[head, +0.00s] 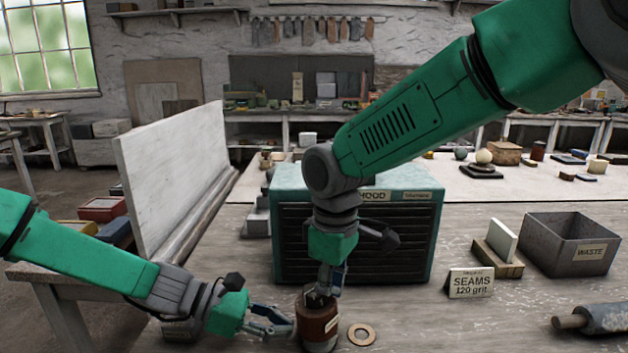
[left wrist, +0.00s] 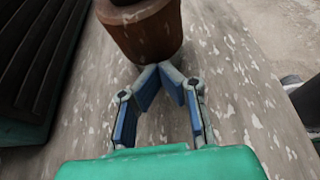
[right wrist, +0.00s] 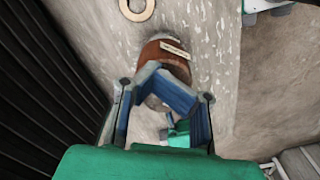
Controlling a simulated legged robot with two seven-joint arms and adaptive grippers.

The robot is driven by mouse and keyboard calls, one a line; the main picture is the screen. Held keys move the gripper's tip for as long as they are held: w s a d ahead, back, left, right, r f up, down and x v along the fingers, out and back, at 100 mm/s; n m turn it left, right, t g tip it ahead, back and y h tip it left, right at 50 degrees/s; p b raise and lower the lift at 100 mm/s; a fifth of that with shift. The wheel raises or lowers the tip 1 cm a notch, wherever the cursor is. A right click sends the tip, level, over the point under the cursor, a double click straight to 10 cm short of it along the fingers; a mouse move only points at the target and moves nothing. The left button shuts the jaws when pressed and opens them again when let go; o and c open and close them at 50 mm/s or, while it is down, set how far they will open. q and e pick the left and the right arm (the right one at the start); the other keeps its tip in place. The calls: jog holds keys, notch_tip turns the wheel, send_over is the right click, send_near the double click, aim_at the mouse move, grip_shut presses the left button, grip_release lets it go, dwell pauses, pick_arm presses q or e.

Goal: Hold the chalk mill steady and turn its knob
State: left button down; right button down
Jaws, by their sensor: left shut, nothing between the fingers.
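The chalk mill (head: 318,328), a reddish-brown cylinder with a pale lower band, stands upright on the bench; it also shows in the left wrist view (left wrist: 150,38) and the right wrist view (right wrist: 152,55). My left gripper (head: 290,327) is low at the mill's left side. In the left wrist view its fingertips (left wrist: 158,70) meet just short of the mill, with nothing between them. My right gripper (head: 326,292) points down at the mill's top from above. Its fingers (right wrist: 172,84) cover the top in the right wrist view, so the knob and any grip on it are hidden.
A teal slatted hood unit (head: 430,240) stands close behind the mill. A flat ring (head: 361,334) lies to its right. A SEAMS sign (head: 471,283), a block holder (head: 498,260), a WASTE bin (head: 570,247) and a grey roller (head: 606,318) are further right. A white panel (head: 172,170) stands left.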

jog(key=shift+s+a, duration=0.15)
jog(key=shift+s, duration=0.3)
jog(key=shift+s+a, duration=0.3)
jog(key=shift+s+d, duration=0.15)
dwell(0.4)
jog(key=shift+s+d+r, duration=0.1)
jog(key=shift+s+r, duration=0.05)
jog(key=shift+r, duration=2.9)
